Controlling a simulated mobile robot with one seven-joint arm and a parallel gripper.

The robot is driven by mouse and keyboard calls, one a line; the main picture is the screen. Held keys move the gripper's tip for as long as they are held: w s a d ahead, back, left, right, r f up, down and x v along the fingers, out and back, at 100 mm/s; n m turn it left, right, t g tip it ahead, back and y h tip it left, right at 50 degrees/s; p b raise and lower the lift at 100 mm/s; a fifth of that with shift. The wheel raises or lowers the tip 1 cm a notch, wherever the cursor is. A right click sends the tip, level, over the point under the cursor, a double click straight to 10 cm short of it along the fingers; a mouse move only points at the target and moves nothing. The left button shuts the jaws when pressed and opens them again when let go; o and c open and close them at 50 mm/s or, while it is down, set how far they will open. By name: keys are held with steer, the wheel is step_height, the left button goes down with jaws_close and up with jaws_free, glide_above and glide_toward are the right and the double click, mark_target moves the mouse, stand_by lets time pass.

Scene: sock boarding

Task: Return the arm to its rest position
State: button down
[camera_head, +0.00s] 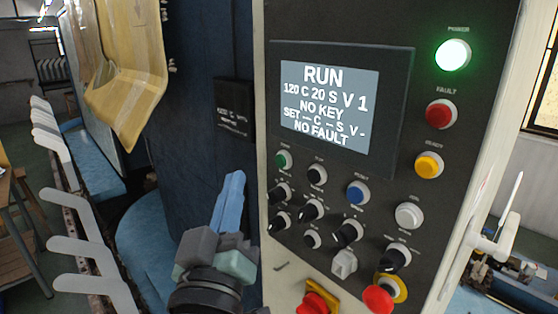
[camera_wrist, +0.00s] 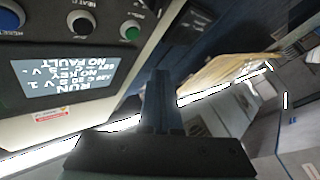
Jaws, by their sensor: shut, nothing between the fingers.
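My gripper (camera_head: 230,192) is at the lower middle of the head view, in front of the blue machine body and left of the control panel (camera_head: 400,185). Its blue fingers point up and are together, with nothing between them. In the wrist view the shut fingers (camera_wrist: 161,90) show in the middle, with the panel's screen (camera_wrist: 68,88) upside down to the left. The fingers appear apart from the panel. The screen (camera_head: 325,97) reads RUN, 120 C 20 S V 1, NO KEY, NO FAULT. The green POWER lamp (camera_head: 453,55) is lit.
White sock boards (camera_head: 85,247) stand in a row at the left. A yellowish hanging sheet (camera_head: 125,75) is at the upper left. Knobs, buttons and a red emergency stop (camera_head: 378,299) project from the panel. A white handle (camera_head: 497,238) sticks out at the right.

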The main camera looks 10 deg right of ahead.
steer(key=s+r+m+t+y+b, duration=0.1)
steer(key=s+r+t+y+b, duration=0.1)
steer(key=s+r, duration=0.4)
steer(key=s+d+r+m+t+y+b, duration=0.1)
steer(key=s+r+m+t+y+b, duration=0.1)
steer(key=s+r, duration=0.4)
step_height(320, 180, up, 5)
steer(key=shift+s+r+t+b, duration=0.1)
steer(key=shift+s+t+b, duration=0.3)
steer(key=shift+t, duration=0.7)
steer(key=shift+w, duration=0.1)
